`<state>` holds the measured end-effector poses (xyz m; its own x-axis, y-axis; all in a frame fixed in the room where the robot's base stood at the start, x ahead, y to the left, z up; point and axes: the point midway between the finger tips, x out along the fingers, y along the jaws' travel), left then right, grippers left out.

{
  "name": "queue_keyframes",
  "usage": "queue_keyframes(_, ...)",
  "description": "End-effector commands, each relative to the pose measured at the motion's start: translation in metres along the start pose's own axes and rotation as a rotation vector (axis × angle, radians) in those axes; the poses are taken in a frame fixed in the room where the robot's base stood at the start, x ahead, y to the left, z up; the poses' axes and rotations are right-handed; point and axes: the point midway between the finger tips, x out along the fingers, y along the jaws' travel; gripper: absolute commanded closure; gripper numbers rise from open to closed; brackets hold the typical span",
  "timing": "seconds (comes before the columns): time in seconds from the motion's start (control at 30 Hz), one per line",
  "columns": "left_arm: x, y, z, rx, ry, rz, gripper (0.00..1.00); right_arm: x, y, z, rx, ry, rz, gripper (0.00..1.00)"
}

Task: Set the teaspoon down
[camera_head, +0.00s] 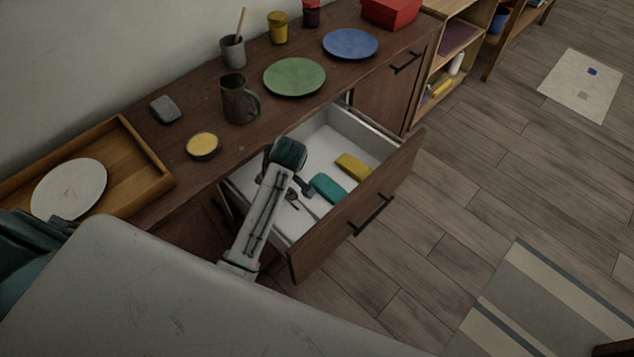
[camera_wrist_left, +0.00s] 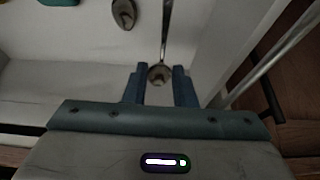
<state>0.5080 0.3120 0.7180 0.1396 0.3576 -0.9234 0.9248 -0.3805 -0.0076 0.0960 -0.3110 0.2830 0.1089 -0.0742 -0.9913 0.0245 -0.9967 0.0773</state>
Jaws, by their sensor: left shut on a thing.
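The teaspoon (camera_wrist_left: 165,32) is a thin metal spoon. In the left wrist view its bowl lies between the two blue fingers of my left gripper (camera_wrist_left: 158,75), and its handle points away from the gripper. My left gripper (camera_head: 301,188) is shut on it, low inside the open drawer (camera_head: 330,140). In the head view the spoon is small and mostly hidden by the gripper. Whether it touches the white drawer floor I cannot tell. My right gripper is not in view.
A teal block (camera_head: 327,188) and a yellow block (camera_head: 353,166) lie in the drawer, right of the gripper. Another dark oval piece (camera_wrist_left: 123,12) lies near the spoon. The dresser top holds a mug (camera_head: 238,100), a green plate (camera_head: 294,77) and a wooden tray (camera_head: 148,165).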

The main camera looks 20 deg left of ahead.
Motion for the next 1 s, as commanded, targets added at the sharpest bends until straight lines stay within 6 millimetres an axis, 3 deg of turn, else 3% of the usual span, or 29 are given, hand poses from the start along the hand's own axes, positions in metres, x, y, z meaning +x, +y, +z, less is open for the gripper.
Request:
queue_keyframes(0.3, 0.046, -0.001, 0.020, 0.002, -0.002, -0.004, 1.00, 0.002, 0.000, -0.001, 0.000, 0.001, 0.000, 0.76)
queue_keyframes(0.7, 0.091, 0.000, 0.038, 0.002, -0.002, -0.002, 1.00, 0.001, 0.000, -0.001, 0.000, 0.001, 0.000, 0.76)
queue_keyframes(1.0, 0.097, 0.001, 0.041, 0.000, -0.001, 0.000, 1.00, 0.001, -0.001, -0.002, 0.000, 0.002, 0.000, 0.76)
